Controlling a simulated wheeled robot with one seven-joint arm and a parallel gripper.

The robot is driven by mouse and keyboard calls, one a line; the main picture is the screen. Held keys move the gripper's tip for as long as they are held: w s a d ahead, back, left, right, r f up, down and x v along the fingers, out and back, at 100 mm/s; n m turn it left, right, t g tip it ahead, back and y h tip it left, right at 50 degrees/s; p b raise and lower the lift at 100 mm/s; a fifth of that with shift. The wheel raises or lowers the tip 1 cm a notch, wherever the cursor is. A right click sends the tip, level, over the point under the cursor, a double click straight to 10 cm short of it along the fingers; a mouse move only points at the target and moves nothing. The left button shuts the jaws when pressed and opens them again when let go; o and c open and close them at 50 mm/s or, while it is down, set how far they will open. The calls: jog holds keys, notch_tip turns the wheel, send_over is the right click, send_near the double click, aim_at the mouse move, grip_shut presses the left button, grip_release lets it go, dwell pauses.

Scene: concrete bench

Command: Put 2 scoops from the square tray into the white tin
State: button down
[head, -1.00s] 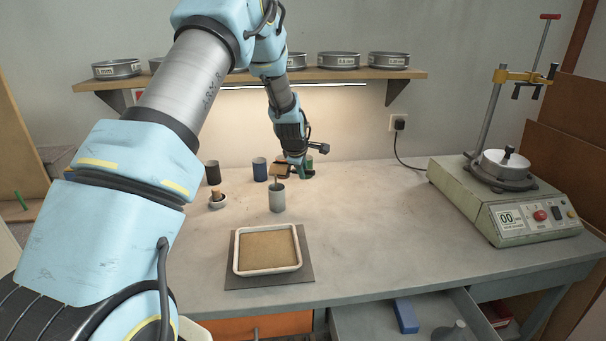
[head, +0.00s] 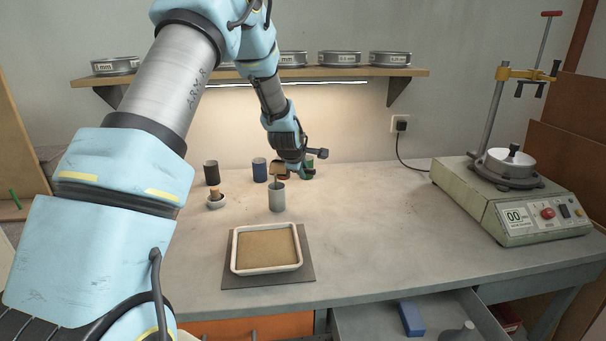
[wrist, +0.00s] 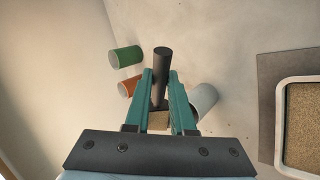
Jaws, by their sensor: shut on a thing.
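The square tray (head: 236,254) is white-rimmed and full of tan grains; it also shows at the right of the wrist view (wrist: 283,125). The white tin (head: 277,201), pale grey in this light, stands upright behind it and is partly hidden by my gripper in the wrist view (wrist: 206,97). My gripper (wrist: 161,80) is shut on a scoop with a dark handle (wrist: 161,62). I cannot tell whether grains are in the scoop or the tin.
A black tin (head: 212,173), a blue tin (head: 260,171), an orange tin (wrist: 127,89) and a green tin (wrist: 126,58) stand near the wall. The bench between is clear.

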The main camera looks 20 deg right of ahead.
jog(key=shift+s+f+t+h+b, duration=0.15)
jog(key=shift+f+t+h+b, duration=0.25)
jog(key=shift+b, duration=0.95)
jog(key=shift+s+a+f+t+h+b, duration=0.2)
jog(key=shift+t+h+b, duration=0.4)
jog(key=shift+b, duration=2.1)
jog(key=shift+s+a+f+t+h+b, duration=0.1)
jog(key=shift+f+t+h+b, duration=0.45)
jog(key=shift+b, duration=2.2)
jog(key=shift+s+a+f+t+h+b, duration=0.15)
jog(key=shift+t+b, duration=0.8)
jog(key=shift+b, duration=1.75)
jog(key=shift+s+a+f+t+h+b, duration=0.15)
jog(key=shift+t+h+b, duration=0.55)
jog(key=shift+b, duration=2.45)
jog(key=shift+s+f+t+h+b, duration=0.15)
jog(key=shift+t+h+b, duration=0.55)
jog(key=shift+b, duration=2.5)
jog(key=shift+s+a+f+t+h+b, duration=0.15)
jog(key=shift+t+h+b, duration=0.5)
jog(key=shift+b, duration=2.5)
